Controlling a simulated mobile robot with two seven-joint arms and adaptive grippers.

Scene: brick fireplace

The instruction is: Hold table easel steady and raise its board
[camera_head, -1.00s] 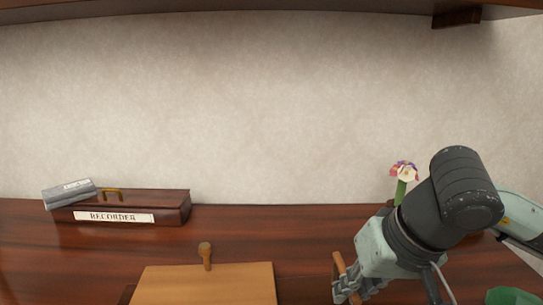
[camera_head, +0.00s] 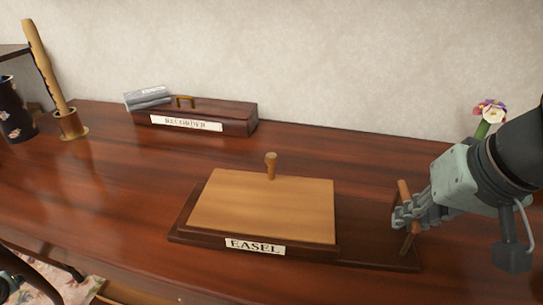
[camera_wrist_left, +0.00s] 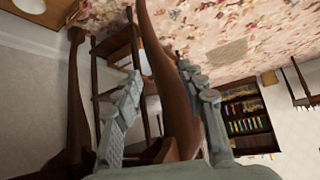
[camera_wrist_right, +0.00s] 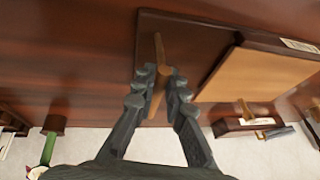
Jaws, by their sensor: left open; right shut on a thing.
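The table easel (camera_head: 350,252) lies on the brown table, a dark base with a label reading EASEL. Its tan board (camera_head: 262,205) lies flat or nearly flat on the base, with a wooden knob (camera_head: 270,165) at its far edge. My right gripper (camera_head: 404,212) is shut on the upright wooden handle (camera_head: 404,190) at the base's right end; the right wrist view shows the handle (camera_wrist_right: 159,48) between the fingers. My left gripper (camera_wrist_left: 160,95) is open in the left wrist view, away from the easel, with dark curved furniture wood behind and between its fingers.
A wooden recorder (camera_head: 45,65) stands upright in a holder at far left, beside a dark patterned cup (camera_head: 15,110). Flowers (camera_head: 488,112) stand back right. Table left of the easel is clear.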

